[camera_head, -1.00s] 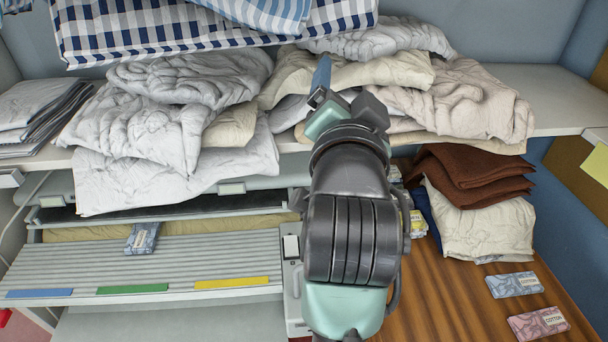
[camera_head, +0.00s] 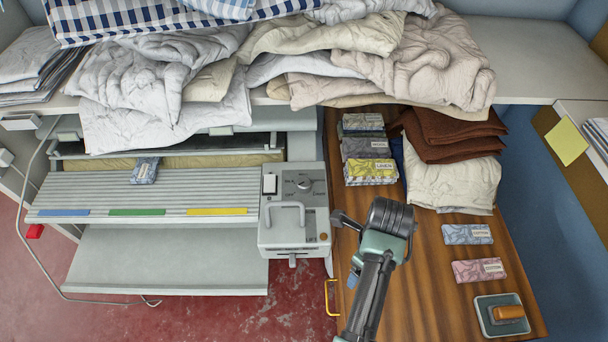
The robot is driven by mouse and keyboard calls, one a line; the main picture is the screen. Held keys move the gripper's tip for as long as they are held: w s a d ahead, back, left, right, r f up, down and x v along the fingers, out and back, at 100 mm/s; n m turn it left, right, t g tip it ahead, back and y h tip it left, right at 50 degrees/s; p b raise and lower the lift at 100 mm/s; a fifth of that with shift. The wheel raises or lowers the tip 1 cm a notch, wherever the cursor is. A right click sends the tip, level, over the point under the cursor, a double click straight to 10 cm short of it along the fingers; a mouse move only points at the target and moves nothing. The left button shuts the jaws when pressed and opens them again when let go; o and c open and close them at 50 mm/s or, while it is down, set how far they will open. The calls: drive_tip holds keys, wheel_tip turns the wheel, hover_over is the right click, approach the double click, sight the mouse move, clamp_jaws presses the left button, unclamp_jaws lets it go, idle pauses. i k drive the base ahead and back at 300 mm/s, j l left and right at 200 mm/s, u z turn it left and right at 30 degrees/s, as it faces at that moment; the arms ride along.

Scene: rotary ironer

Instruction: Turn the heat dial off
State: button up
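The heat dial (camera_head: 304,184) is a small round knob on top of the pale grey control box (camera_head: 293,236), at the right end of the rotary ironer (camera_head: 160,190). Small markings surround it, too small to read surely, and I cannot tell which one it points at. A white rocker switch (camera_head: 269,184) is left of the dial and a grey loop handle (camera_head: 286,206) is below it. My gripper (camera_head: 347,248) is right of the control box, apart from the dial. It is seen from above and partly hidden by my wrist, so its opening is unclear.
A wooden counter (camera_head: 425,290) at right holds labelled fabric packs (camera_head: 370,172), brown folded cloths (camera_head: 450,140) and a tray (camera_head: 485,327). Crumpled linens (camera_head: 300,60) overhang the shelf above the ironer. A yellow handle (camera_head: 331,297) is on the counter's left edge.

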sight(304, 184)
drive_tip(key=i+j, duration=0.3)
drive_tip(key=i, duration=0.15)
drive_tip(key=i+j, duration=0.35)
drive_tip(key=i, duration=0.1)
